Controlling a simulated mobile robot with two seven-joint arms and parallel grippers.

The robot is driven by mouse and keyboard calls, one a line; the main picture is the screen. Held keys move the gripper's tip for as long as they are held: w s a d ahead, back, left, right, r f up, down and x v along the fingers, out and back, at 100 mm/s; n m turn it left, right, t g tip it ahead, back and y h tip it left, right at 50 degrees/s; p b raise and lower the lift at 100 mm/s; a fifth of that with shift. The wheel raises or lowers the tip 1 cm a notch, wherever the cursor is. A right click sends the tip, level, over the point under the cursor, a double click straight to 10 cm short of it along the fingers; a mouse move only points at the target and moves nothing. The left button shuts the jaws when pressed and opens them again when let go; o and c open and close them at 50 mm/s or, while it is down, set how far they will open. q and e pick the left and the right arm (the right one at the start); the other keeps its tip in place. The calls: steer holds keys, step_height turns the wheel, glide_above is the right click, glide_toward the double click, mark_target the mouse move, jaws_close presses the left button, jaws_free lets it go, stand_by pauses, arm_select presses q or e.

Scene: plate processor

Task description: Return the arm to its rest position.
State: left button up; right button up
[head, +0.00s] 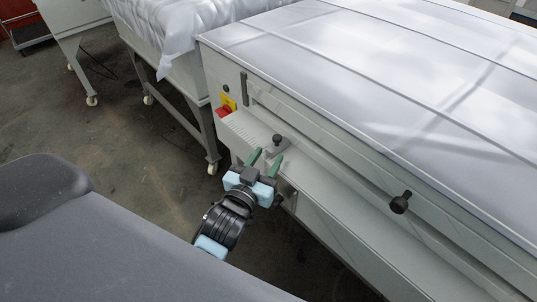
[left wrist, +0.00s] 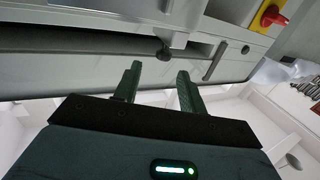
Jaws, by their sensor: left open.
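My left gripper (head: 265,161) is open with its two green fingers apart, and nothing shows between them. In the head view it is in front of the pale plate processor (head: 330,230), close to a small black knob on a grey bracket (head: 277,142). The left wrist view also shows the open fingers (left wrist: 158,82), with a dark knob (left wrist: 164,54) just beyond them. I cannot tell whether the fingers touch the bracket. My right gripper is in neither view.
A red switch on a yellow plate (head: 226,106) sits on the machine's left end. A second black knob (head: 401,202) sticks out farther right. A wheeled table with crumpled sheeting (head: 185,30) stands behind. The grey floor (head: 130,150) at left is open.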

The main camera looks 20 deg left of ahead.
arm_select(q)
steer(key=s+f+g+p, duration=0.1)
steer(key=s+f+g, duration=0.2)
steer(key=s+f, duration=0.4)
steer(key=s+f+m+g+h+p, duration=0.1)
steer(key=s+f+g, duration=0.2)
steer(key=s+f, duration=0.4)
steer(key=s+f+m+g+h+p, duration=0.1)
steer(key=s+f+g, duration=0.2)
steer(key=s, duration=1.3)
step_height(320, 180, down, 4)
steer(key=shift+s+r, duration=0.1)
steer(key=shift+s, duration=0.15)
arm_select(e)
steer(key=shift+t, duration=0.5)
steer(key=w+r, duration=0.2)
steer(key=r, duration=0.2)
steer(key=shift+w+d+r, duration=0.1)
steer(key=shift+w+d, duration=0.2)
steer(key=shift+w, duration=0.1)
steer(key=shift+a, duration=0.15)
arm_select(q)
steer(key=shift+c, duration=0.5)
steer(key=shift+w, duration=0.15)
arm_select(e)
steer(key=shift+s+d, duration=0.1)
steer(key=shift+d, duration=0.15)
